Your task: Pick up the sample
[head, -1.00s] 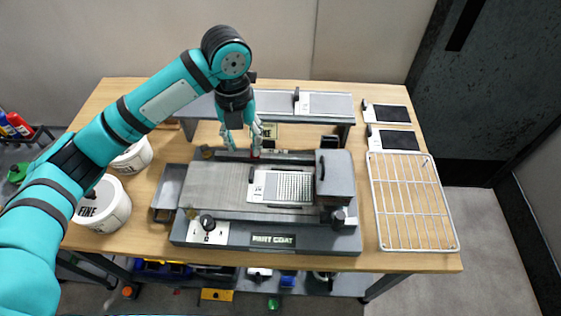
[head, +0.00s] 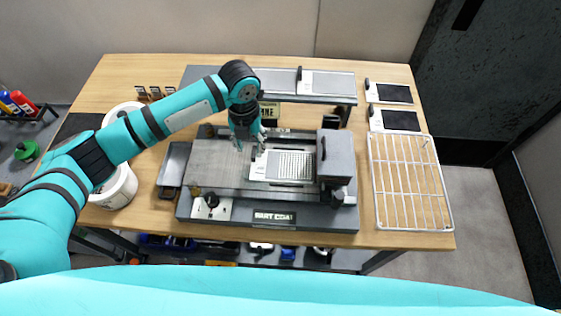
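My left gripper (head: 250,146) points down just above this left end. Its two fingers are apart with nothing visible between them. Whether a fingertip touches the clip is too small to tell. My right gripper is not in view.
A grey shelf (head: 275,82) with another plate (head: 328,84) is behind. A wire rack (head: 411,182) and two dark-faced plates lie right. White buckets (head: 118,188) stand left, partly behind my arm.

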